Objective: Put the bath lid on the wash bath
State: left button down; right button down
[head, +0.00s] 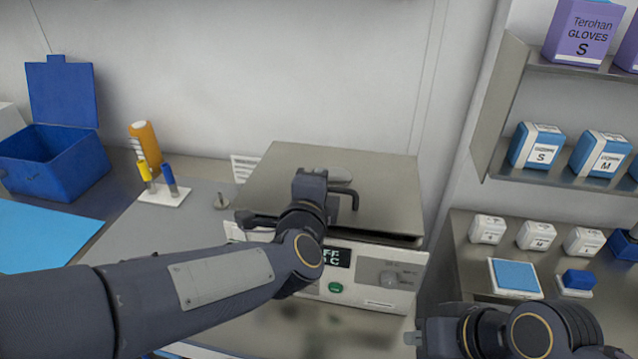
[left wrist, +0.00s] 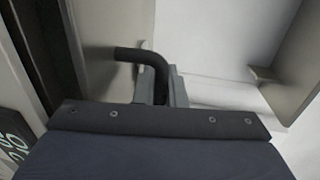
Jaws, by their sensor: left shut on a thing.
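The bath lid (head: 385,185) is a flat grey metal plate with a black bent handle (head: 352,193). It lies over the top of the wash bath (head: 385,274), a white box with a display and a green button. A dark gap shows under the lid's front right edge; I cannot tell whether the lid is fully seated. My left gripper (head: 325,183) is shut on the handle, which also shows between the fingers in the left wrist view (left wrist: 130,55). My arm hides part of the lid's front left. My right gripper (head: 418,338) is at the lower right, apart from the bath; its jaws are unclear.
A blue open box (head: 50,165), an orange bottle (head: 145,145) and a white holder (head: 165,194) with yellow and blue tools stand at left. A small metal piece (head: 222,202) lies left of the bath. Shelves with boxes (head: 540,145) rise at right.

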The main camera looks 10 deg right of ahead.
pick_arm(q)
jog(key=shift+s+f+b, duration=0.1)
jog(key=shift+f+b, duration=0.3)
jog(key=shift+f, duration=0.6)
pick_arm(e)
jog(key=shift+f, duration=0.35)
